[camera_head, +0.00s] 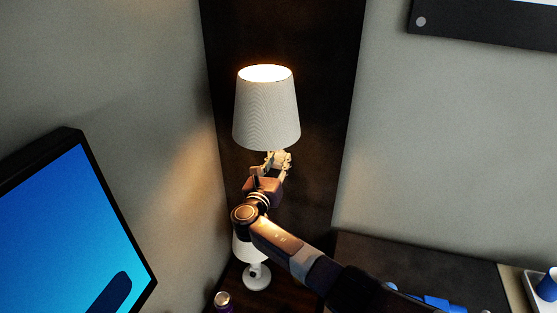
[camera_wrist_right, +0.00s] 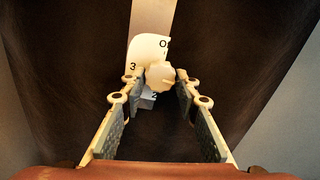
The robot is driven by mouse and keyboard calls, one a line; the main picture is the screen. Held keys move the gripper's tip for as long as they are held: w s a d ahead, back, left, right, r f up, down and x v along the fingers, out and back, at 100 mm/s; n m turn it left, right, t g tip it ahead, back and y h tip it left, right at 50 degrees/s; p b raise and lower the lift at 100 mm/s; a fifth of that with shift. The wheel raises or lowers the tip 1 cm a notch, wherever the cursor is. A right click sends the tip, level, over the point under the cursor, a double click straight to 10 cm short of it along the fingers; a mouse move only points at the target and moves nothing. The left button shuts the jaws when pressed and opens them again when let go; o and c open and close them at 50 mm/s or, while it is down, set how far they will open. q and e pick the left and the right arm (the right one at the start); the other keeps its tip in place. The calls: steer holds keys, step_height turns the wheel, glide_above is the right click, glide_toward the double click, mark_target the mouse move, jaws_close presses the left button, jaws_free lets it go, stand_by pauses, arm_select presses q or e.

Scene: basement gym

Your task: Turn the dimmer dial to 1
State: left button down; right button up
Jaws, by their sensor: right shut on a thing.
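The dimmer dial (camera_wrist_right: 160,76) is a small pale knob on a white plate (camera_wrist_right: 147,47) below the lit lamp's white shade (camera_head: 266,108). In the right wrist view the marks 0, 3 and 2 show around the dial: 0 above, 3 at left, 2 below. The mark 1 is not visible, and I cannot tell which mark the dial points to. My right gripper (camera_head: 278,160) reaches up just under the shade, its fingers shut on the dial from left and right. In the head view the dial is hidden. My left gripper is not in view.
A dark panel (camera_head: 335,60) stands behind the lamp. A blue screen (camera_head: 75,225) is at left. At lower right are a dark surface (camera_head: 400,258) and a blue cup (camera_head: 547,285) on a tray.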

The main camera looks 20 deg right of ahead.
steer(key=shift+s+f+n, duration=0.1)
steer(key=shift+f+n, duration=0.35)
steer(key=shift+n, duration=0.15)
steer(key=o, duration=0.9)
steer(key=shift+c, duration=0.2)
steer(key=o, duration=0.3)
steer(key=shift+r, duration=0.25)
steer(key=v, duration=1.2)
